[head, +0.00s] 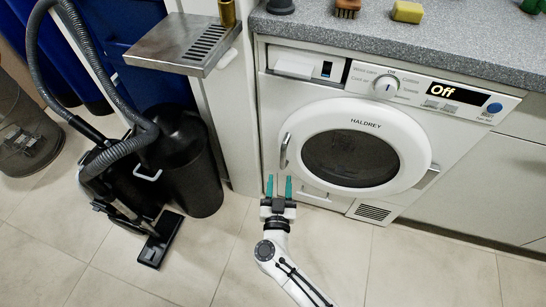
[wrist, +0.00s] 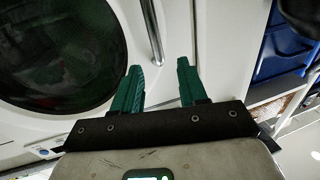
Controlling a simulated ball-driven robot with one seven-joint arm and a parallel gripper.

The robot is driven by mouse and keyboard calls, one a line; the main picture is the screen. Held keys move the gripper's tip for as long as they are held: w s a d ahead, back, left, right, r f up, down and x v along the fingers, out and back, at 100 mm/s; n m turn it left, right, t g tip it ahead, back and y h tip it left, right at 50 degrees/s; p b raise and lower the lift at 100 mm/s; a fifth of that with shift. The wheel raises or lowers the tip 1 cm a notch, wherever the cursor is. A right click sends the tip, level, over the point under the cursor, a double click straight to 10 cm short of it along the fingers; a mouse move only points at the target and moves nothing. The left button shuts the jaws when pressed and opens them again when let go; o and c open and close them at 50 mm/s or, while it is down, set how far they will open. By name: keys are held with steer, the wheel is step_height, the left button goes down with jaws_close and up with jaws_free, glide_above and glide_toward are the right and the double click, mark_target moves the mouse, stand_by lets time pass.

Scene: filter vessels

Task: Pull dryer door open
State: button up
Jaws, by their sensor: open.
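The dryer (head: 240,110) (head: 460,120) is white, with its round white door (head: 300,140) shut and a dark glass in the middle. A slim metal handle (head: 284,150) stands at the door's left edge. My gripper (head: 278,179) is open and empty, just below the handle in the head view, fingers pointing toward the dryer. In the wrist view the door's dark glass (wrist: 60,50) is at the left. The handle (wrist: 152,30) ends just beyond the gap between my green fingertips (wrist: 158,68). I see no contact with it.
A black bin (head: 188,165) and a vacuum cleaner (head: 120,190) stand left of the dryer. A metal drip tray (head: 183,42) juts out above them. A grey counter (head: 350,35) covers the dryer. Tiled floor (head: 430,265) in front is clear.

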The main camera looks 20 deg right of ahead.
mark_target(283, 158)
steer(key=shift+h, duration=0.4)
steer(key=b+x, duration=0.1)
steer(key=x, duration=0.2)
steer(key=b+x, duration=0.1)
steer(key=x, duration=0.3)
steer(key=f+b+x, duration=0.1)
steer(key=x, duration=0.2)
steer(key=shift+w+d+b, duration=0.25)
steer(key=shift+w+b, duration=0.05)
steer(key=shift+b, duration=0.1)
steer(key=shift+c, duration=0.2)
jaws_close()
